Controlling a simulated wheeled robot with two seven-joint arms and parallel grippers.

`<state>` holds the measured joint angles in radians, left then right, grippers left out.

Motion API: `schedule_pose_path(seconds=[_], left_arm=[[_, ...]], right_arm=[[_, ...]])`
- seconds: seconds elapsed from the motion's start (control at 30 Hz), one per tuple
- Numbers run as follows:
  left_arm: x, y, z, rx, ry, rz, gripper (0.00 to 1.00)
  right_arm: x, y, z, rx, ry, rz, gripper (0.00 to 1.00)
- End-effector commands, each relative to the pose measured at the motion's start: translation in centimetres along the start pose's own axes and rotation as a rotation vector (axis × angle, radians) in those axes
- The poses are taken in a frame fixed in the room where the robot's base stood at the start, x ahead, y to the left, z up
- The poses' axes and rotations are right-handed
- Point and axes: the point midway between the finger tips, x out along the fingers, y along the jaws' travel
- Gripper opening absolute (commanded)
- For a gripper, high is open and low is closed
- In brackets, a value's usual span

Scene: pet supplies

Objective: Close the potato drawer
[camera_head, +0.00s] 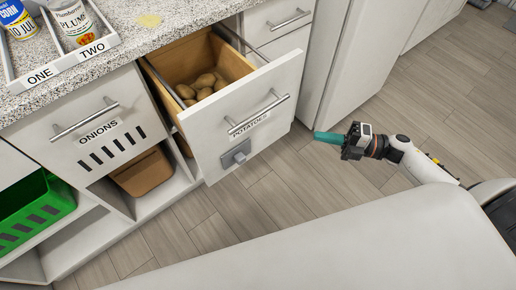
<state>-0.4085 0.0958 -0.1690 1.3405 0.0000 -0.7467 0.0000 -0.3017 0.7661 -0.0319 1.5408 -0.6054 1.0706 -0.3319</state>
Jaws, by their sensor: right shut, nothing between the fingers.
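The potato drawer (216,129) is pulled out of the white cabinet. Its front carries a "POTATOES" label, a metal bar handle (259,112) and a small grey fitting below. Several potatoes (203,85) lie inside the wooden box. My right gripper (322,136) has teal fingers, shut and empty. It shows to the right of the drawer front, apart from the handle, in front of the lower cabinet. My left gripper is not in view.
The "ONIONS" drawer (65,153) beside it is shut. A brown bin (142,175) and a green basket (25,215) sit on lower shelves. A white tray (62,66) with cans stands on the granite counter (180,14). The wooden floor (235,212) before the drawer is clear.

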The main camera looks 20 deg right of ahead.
Motion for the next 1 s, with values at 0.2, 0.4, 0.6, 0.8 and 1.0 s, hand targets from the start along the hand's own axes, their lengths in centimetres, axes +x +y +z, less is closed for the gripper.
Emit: schedule_pose_path(seconds=[0.2,0.4,0.6,0.8,1.0], left_arm=[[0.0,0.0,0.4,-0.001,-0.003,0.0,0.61],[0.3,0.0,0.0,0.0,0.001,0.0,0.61],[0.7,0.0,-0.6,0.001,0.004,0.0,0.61],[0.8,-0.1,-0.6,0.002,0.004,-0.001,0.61],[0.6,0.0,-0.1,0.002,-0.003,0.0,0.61]], right_arm=[[1.0,-1.0,1.5,-0.071,-0.103,0.004,0.0],[4.5,-1.1,1.8,-0.069,-0.1,0.001,0.0],[8.9,-1.1,2.2,-0.068,-0.099,-0.001,0.0],[11.8,-1.1,1.0,-0.068,-0.095,0.001,0.0],[13.1,-1.0,-0.1,-0.066,-0.096,0.003,0.0]])
